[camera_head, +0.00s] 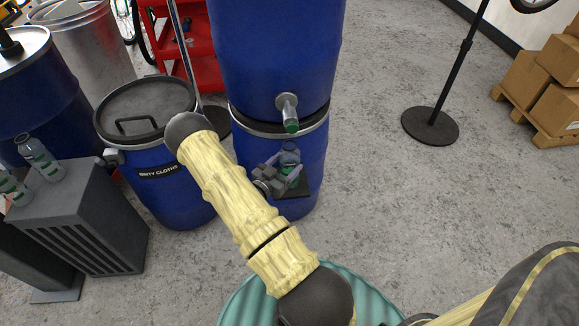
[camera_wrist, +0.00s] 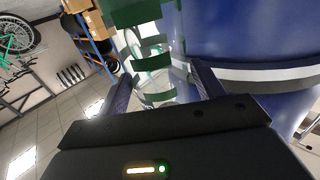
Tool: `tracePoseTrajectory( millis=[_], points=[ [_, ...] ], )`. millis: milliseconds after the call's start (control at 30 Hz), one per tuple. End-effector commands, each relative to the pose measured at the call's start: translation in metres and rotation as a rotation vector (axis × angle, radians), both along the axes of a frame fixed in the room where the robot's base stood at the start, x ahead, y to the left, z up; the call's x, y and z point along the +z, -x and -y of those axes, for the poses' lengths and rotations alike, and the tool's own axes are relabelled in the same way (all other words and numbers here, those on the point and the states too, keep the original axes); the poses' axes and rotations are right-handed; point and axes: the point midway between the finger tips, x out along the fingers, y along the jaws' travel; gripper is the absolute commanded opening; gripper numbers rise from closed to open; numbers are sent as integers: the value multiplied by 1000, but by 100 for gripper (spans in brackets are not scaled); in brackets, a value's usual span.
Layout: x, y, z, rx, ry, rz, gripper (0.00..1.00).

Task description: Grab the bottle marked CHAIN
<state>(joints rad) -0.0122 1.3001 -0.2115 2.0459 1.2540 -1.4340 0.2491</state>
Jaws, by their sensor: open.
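In the wrist view, clear plastic with green bands, apparently the bottle (camera_wrist: 152,57), shows between and beyond the spread fingers of my gripper (camera_wrist: 160,78). I cannot tell whether the fingers touch it. Two similar clear bottles, one upper (camera_head: 38,156) and one lower (camera_head: 12,188), stand on a grey cabinet at left; their labels are not readable.
The grey cabinet (camera_head: 95,225) is farther left. The floor at right is clear up to a round stand base (camera_head: 430,126).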

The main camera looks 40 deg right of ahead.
Motion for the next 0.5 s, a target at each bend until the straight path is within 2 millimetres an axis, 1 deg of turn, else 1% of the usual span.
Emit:
tracePoseTrajectory(
  millis=[33,200,300,500],
  points=[
    [-1,0,9,-5,2,1,67],
    [0,-6,33,-4,1,2,67],
    [1,-7,38,-4,0,1,67],
    [1,-7,38,-2,0,0,67]
  ],
)
